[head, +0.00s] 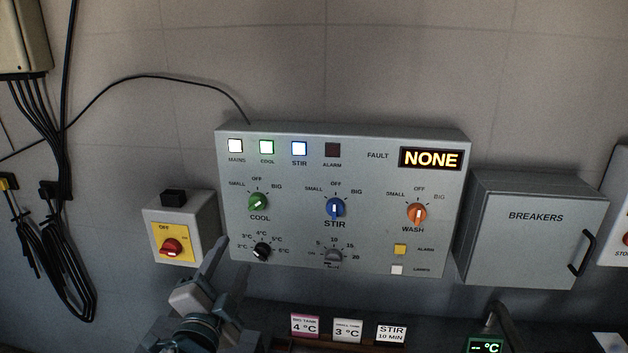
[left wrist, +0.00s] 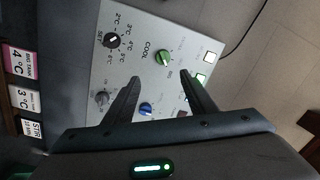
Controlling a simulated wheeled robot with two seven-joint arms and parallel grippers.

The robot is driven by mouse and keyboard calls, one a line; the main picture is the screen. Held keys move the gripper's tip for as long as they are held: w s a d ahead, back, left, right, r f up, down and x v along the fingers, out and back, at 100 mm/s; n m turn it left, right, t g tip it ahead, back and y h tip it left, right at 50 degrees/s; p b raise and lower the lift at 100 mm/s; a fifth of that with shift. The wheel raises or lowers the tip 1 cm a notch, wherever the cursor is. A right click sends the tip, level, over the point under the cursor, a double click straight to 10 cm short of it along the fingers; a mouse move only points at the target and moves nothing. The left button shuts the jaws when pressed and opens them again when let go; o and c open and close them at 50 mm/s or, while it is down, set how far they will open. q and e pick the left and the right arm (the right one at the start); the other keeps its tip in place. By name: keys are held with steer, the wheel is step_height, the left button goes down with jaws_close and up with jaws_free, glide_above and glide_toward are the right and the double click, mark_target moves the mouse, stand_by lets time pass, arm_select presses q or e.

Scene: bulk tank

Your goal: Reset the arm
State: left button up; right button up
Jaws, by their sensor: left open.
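My left gripper (head: 228,262) reaches up from the bottom of the head view, in front of the lower left corner of the grey control panel (head: 300,223). It is open and empty. In the left wrist view my left gripper (left wrist: 160,88) has its two fingers apart before the panel (left wrist: 135,55), with the green COOL knob (left wrist: 163,58) and the blue STIR knob (left wrist: 146,109) seen beyond. I cannot tell its exact distance from the panel. The MAINS, COOL and STIR lamps are lit, the ALARM lamp (head: 332,150) is dark, and the fault display (head: 431,159) reads NONE. My right gripper is not in view.
A box with a red rotary switch (head: 172,248) is left of the panel. A closed BREAKERS box (head: 535,240) is on the right. Black cables (head: 45,190) hang at far left. Label cards (head: 347,330) and a small temperature display (head: 486,345) stand below the panel.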

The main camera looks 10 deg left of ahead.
arm_select(q)
steer(key=s+a+f+n+g, duration=0.1)
steer(key=s+f+n+g, duration=0.2)
steer(key=f, duration=0.5)
steer(key=s+f+n+g, duration=0.1)
steer(key=s+f+g, duration=0.1)
steer(key=s+f, duration=0.5)
steer(key=s+a+f+n+g, duration=0.1)
steer(key=s+f+n+g, duration=0.15)
steer(key=f, duration=0.65)
steer(key=s+d+f+n+g, duration=0.15)
steer(key=s+f+g, duration=0.35)
steer(key=s, duration=0.6)
steer(key=s+f+n+g, duration=0.2)
steer(key=s+f+g, duration=0.1)
steer(key=s+f, duration=0.65)
step_height(320, 180, down, 26)
steer(key=s+f, duration=0.1)
steer(key=s, duration=0.1)
steer(key=s+a+f+g, duration=0.2)
steer(key=s+a+f, duration=0.1)
steer(key=s+f, duration=1.4)
steer(key=shift+s, duration=0.65)
